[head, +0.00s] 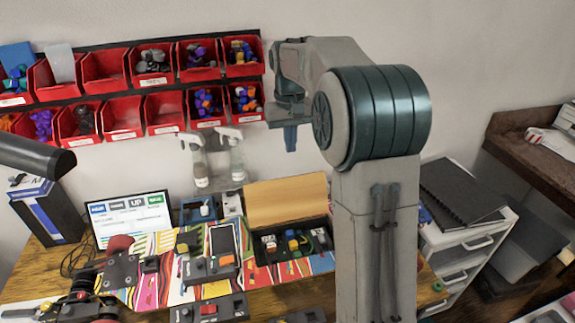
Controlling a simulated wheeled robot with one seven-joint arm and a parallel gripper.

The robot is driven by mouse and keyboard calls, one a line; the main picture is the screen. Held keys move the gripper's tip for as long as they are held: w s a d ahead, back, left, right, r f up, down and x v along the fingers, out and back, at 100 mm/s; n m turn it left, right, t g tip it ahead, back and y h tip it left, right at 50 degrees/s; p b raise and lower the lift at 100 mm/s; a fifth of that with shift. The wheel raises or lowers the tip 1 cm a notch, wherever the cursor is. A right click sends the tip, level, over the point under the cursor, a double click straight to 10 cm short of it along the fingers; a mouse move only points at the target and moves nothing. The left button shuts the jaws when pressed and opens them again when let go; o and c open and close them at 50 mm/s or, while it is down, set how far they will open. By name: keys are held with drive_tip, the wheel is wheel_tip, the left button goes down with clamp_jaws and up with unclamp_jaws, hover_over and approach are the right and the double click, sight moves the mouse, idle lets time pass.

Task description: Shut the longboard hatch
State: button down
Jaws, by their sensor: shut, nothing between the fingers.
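The longboard (143,294) lies across the wooden table, its deck covered in bright stripes. Its hatch (287,201), a light wood panel, stands open and leans up at the back of a dark compartment (262,252). Coloured parts show inside the compartment. My gripper (290,138) points down in the air, above and apart from the hatch in the picture. It is shut and empty. My arm hides the right end of the longboard.
Red bins (104,67) with small parts hang on the wall behind. Two spray bottles (198,162) stand behind the longboard, left of the hatch. Several dark modules (209,310) lie around the front of the board. A white drawer cabinet (470,243) stands right.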

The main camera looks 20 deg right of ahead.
drive_tip(key=w+d+f+g+p, duration=0.1)
drive_tip(key=w+d+f+g, duration=0.15)
drive_tip(key=w+f, duration=0.6)
drive_tip(key=w+p+x, duration=0.1)
drive_tip(key=p+x, duration=0.1)
drive_tip(key=x, duration=0.6)
drive_tip(key=shift+w+f+t, duration=0.2)
drive_tip(key=shift+w+t, duration=0.15)
drive_tip(key=shift+w, duration=0.2)
drive_tip(key=shift+b, duration=0.35)
